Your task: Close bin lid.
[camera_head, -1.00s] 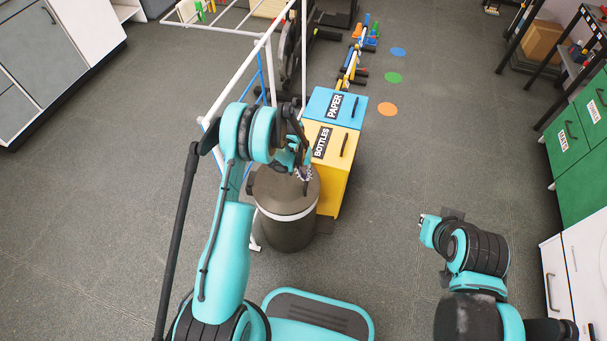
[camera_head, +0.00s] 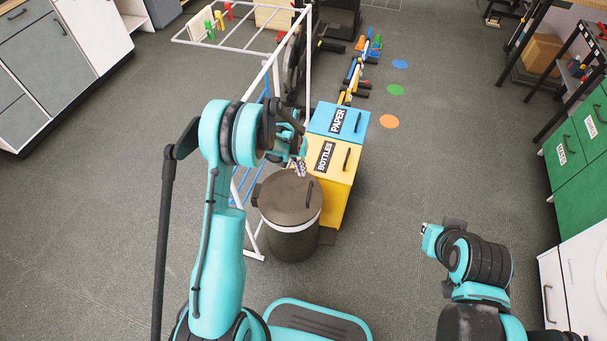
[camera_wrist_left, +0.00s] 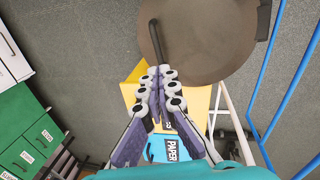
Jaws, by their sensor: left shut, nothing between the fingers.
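A round dark grey-brown bin (camera_head: 291,240) with a pale band stands at the centre. Its lid (camera_head: 283,202) lies over the top and looks flat and shut. A dark bar handle (camera_head: 310,194) shows on the lid. The lid (camera_wrist_left: 205,45) and its handle (camera_wrist_left: 156,42) also show in the left wrist view. My left gripper (camera_head: 301,169) is shut and empty, by the lid's far edge near the yellow box. In the left wrist view its fingertips (camera_wrist_left: 157,73) are together, just below the handle in the picture. My right gripper (camera_head: 432,240) shows only partly; its fingers are hidden.
A yellow BOTTLES box (camera_head: 340,190) and a blue PAPER box (camera_head: 345,119) stand behind the bin. A white frame (camera_head: 262,75) rises on the left. Green cabinets (camera_head: 577,160) stand at the right.

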